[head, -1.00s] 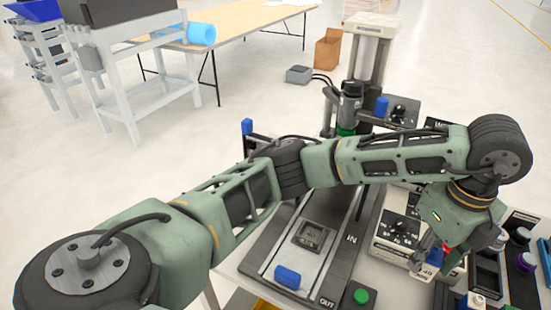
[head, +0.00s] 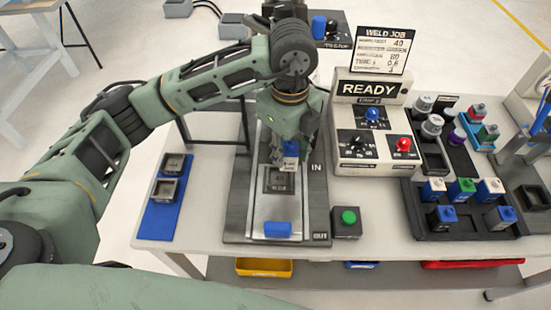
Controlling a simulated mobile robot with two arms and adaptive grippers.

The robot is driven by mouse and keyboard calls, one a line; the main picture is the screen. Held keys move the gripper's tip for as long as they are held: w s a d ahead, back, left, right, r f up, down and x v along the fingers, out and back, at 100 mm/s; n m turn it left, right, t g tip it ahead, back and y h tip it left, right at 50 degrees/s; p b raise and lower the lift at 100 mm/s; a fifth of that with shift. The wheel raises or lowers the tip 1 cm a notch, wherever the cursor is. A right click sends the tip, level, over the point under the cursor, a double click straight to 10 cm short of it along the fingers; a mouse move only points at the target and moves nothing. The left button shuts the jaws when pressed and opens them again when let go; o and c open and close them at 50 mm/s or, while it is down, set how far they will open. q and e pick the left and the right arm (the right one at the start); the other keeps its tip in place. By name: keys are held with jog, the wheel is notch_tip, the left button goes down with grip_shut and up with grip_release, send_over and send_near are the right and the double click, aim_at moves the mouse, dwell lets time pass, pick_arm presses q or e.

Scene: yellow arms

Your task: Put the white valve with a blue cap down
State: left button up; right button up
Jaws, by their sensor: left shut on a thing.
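My left gripper (head: 285,163) points down over the long dark fixture (head: 238,215) marked IN and OUT. It is shut on the white valve with a blue cap (head: 291,149), which is partly hidden by the fingers. The valve is just above or at the far edge of the square grey nest (head: 279,186) in the fixture; I cannot tell whether it touches. My right gripper is not in view.
A blue block (head: 277,230) lies at the fixture's near end, beside a green button (head: 349,216). A control box (head: 352,92) reads READY. A black tray (head: 436,236) holds several capped valves. A blue plate (head: 155,226) with two dark nests lies left.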

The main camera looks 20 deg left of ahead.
pick_arm(q)
jog(key=f, duration=0.1)
jog(key=a+f+p, duration=0.1)
jog(key=f, duration=0.1)
jog(key=a+f, duration=0.1)
jog(key=f, duration=0.1)
jog(key=shift+s+f+p, duration=0.15)
jog(key=shift+s+p, duration=0.2)
jog(key=shift+s, duration=0.05)
jog(key=shift+f, duration=0.25)
jog(key=o, duration=1.2)
jog(key=shift+r, duration=0.1)
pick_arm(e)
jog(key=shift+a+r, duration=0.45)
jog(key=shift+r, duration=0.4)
